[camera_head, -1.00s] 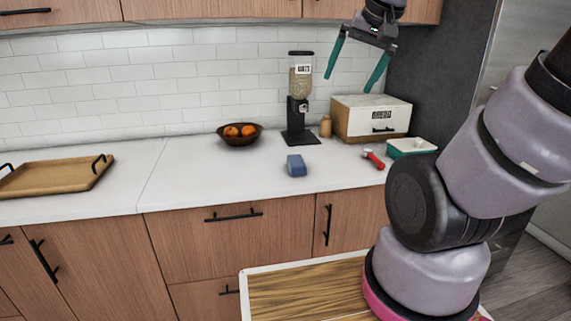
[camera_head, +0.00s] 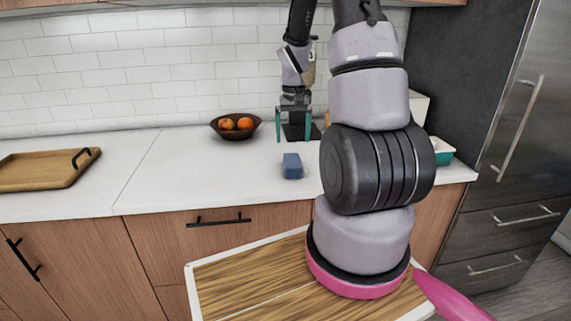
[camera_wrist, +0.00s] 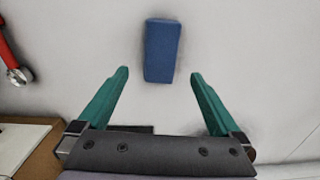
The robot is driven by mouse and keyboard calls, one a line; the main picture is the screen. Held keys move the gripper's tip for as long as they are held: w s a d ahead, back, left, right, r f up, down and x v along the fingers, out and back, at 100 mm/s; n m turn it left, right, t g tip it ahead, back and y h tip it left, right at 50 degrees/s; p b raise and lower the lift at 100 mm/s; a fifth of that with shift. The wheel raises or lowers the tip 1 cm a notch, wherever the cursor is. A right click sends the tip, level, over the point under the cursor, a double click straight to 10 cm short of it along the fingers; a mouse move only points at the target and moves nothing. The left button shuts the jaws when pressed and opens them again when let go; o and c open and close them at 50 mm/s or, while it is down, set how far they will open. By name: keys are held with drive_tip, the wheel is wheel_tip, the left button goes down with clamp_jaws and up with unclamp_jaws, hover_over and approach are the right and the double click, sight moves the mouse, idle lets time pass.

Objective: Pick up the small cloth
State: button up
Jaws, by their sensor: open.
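The small cloth is a blue folded block (camera_head: 292,166) lying on the white counter. In the wrist view the blue cloth (camera_wrist: 162,50) lies ahead of the fingertips, roughly in line with the gap between them. My gripper (camera_head: 293,139) points down above the counter, just behind the cloth in the head view. Its green fingers are apart with nothing between them; they also show in the wrist view (camera_wrist: 159,73). The fingers do not touch the cloth. The exact height above the counter is hard to tell.
A dark bowl (camera_head: 213,129) with orange fruit stands left of my gripper. A wooden tray (camera_head: 45,172) lies at the far left. A red-handled tool (camera_wrist: 9,58) lies on the counter. A teal and white dish (camera_head: 443,152) is at the right. The counter between bowl and tray is clear.

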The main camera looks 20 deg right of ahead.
sight(293, 159)
wheel_tip(293, 159, down, 10)
drive_tip(key=shift+w, duration=0.15)
drive_tip(key=c, duration=1.3)
